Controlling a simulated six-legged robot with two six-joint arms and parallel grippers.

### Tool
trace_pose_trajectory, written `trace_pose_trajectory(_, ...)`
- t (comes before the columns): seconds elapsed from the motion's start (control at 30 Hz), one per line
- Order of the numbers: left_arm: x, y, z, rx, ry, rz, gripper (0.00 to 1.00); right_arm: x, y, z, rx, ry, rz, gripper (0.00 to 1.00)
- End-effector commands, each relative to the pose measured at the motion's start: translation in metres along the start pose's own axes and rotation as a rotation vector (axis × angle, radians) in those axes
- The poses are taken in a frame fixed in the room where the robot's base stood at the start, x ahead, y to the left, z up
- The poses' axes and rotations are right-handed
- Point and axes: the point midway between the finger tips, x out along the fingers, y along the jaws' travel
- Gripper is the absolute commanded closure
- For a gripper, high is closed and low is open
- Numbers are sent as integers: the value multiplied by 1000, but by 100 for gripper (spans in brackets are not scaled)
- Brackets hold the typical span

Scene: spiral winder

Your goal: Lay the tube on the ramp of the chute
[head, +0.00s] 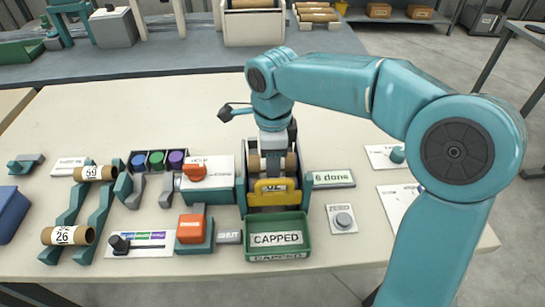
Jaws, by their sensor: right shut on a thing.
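My right gripper (272,165) points down over the teal machine at the middle of the table. It is shut on a brown cardboard tube (291,161), whose ends show on both sides of the fingers. The fingertips and the tube's middle are partly hidden, and I cannot tell whether the tube touches the machine. Two sloping teal rails (70,215) stand at the left, looking like a ramp. A tube labelled 59 (95,173) lies across their far part and a tube labelled 26 (68,235) across their near end. My left gripper is not in view.
An orange knob (194,172), an orange block (190,228) and a black lever (119,243) stand between rails and machine. The table's back is clear.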

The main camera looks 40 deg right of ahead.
Motion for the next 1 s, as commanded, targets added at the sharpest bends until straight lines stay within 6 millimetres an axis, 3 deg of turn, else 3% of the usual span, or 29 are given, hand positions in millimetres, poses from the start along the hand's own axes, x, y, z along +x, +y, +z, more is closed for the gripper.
trace_pose_trajectory(0.07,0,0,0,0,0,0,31,3,2,0,-2,5,9,88)
trace_pose_trajectory(0.1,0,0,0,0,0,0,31,3,2,0,-2,6,10,50)
trace_pose_trajectory(0.57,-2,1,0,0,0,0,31,1,4,0,-3,8,17,49)
trace_pose_trajectory(0.73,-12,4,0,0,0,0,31,-25,3,1,-3,5,13,49)
trace_pose_trajectory(1.0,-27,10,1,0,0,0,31,-92,0,1,-3,3,7,49)
